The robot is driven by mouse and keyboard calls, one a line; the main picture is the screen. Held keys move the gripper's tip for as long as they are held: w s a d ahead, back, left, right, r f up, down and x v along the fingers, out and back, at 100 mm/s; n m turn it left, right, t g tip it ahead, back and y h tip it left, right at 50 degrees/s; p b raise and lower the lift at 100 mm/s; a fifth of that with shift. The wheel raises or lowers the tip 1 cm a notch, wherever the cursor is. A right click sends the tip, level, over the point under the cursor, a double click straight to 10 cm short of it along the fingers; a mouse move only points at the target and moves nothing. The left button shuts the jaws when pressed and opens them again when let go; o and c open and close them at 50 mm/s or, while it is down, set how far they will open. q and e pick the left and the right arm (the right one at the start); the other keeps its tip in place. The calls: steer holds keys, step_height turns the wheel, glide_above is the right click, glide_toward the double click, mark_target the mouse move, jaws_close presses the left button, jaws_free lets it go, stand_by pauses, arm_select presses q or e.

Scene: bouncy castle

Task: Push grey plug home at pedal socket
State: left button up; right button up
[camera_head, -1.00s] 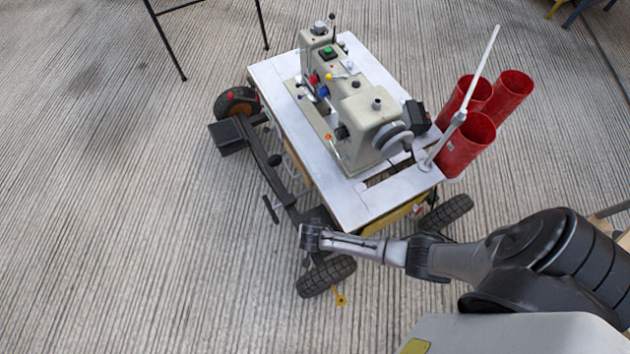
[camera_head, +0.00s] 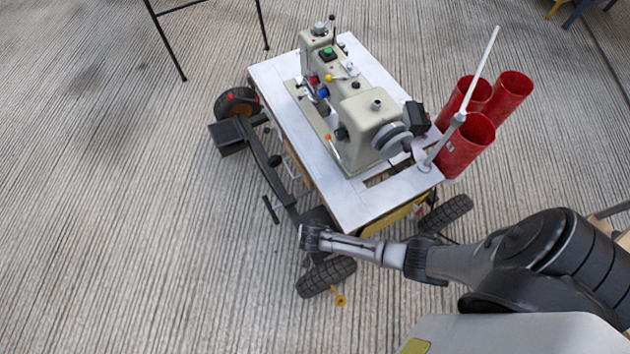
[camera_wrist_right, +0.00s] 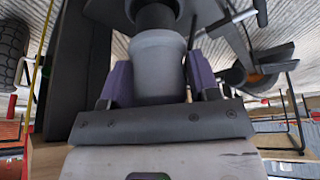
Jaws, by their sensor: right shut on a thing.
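My right gripper (camera_wrist_right: 160,84) is shut on the grey plug (camera_wrist_right: 157,62), with a purple pad on each side of it in the right wrist view. The plug is a thick grey cylinder. Its far end meets a black round part (camera_wrist_right: 155,16) at the top; I cannot tell whether this is the pedal socket or how deep the plug sits. In the head view my right gripper (camera_head: 311,238) is low beside the near corner of the sewing machine's table (camera_head: 352,205), and the plug is not distinguishable there. My left gripper is not in view.
A cream sewing machine (camera_head: 362,117) stands on the white wheeled table. Red tubes (camera_head: 468,146) and a white rod (camera_head: 480,75) are at its right. A black frame bar (camera_head: 262,160) and a wheel (camera_head: 326,277) are close to the gripper.

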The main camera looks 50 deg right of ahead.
steer(key=shift+f+b, duration=0.35)
steer(key=shift+f, duration=0.15)
steer(key=shift+f, duration=0.2)
stand_by(0.3)
steer(key=shift+f, duration=0.35)
stand_by(0.3)
steer(key=shift+f+b, duration=0.45)
steer(key=shift+b, duration=0.1)
steer(key=shift+f, duration=0.15)
stand_by(0.6)
steer(key=shift+f+b, duration=0.3)
steer(key=o, duration=1.1)
steer(key=shift+c, duration=0.2)
